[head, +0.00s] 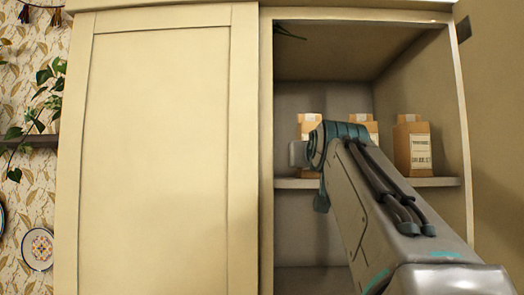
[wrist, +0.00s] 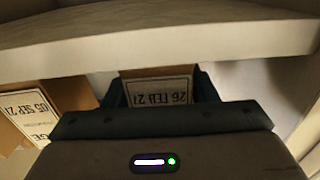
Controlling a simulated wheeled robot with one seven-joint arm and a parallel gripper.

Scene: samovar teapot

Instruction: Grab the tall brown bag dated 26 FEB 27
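In the wrist view a brown bag (wrist: 157,74) with a white label reading "26 FEB" and a year I cannot read surely stands between my gripper's (wrist: 160,90) two dark fingers. The fingers are apart, one on each side of it; I cannot tell whether they touch it.
Another bag (wrist: 66,98), labelled "05 SEP", is close on the left in the wrist view. A pale shelf board (wrist: 160,38) crosses above. In the head view a bag (head: 412,145) stands at the right of the shelf (head: 440,182). The cabinet's left door (head: 160,150) is shut.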

